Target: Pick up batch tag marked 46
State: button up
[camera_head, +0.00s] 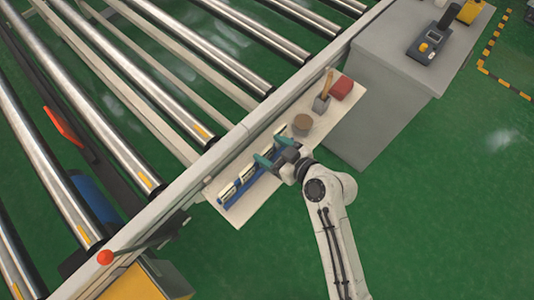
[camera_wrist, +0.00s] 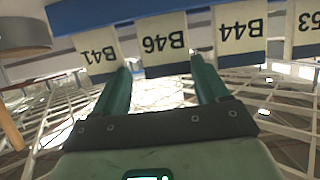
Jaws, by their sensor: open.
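A blue rack (camera_head: 233,197) on a narrow pale shelf holds several cream tags in a row. The tag marked B46 (camera_wrist: 163,44) hangs upside down in the wrist view, between tags B41 (camera_wrist: 97,55) and B44 (camera_wrist: 240,40). A further tag (camera_wrist: 306,28), partly cut off and reading 53, is at the right edge.
Beyond the rack on the shelf (camera_head: 222,213) stand a round brown-topped container (camera_head: 302,123), a grey holder with a wooden stick (camera_head: 322,104) and a red block (camera_head: 342,88). The roller conveyor (camera_head: 210,150) lies behind; a grey cabinet (camera_head: 385,95) stands at right.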

aim_at(268, 152)
jog(key=shift+w+a+f, duration=0.2)
jog(key=shift+a+f, duration=0.05)
jog(key=shift+a, duration=0.3)
jog(key=shift+w+a+f, duration=0.25)
jog(key=shift+a, duration=0.25)
jog(key=shift+w+a+f, duration=0.2)
jog(key=shift+a+f, duration=0.05)
jog(key=shift+a, duration=0.3)
jog(key=shift+d, duration=0.1)
jog(key=c, duration=1.1)
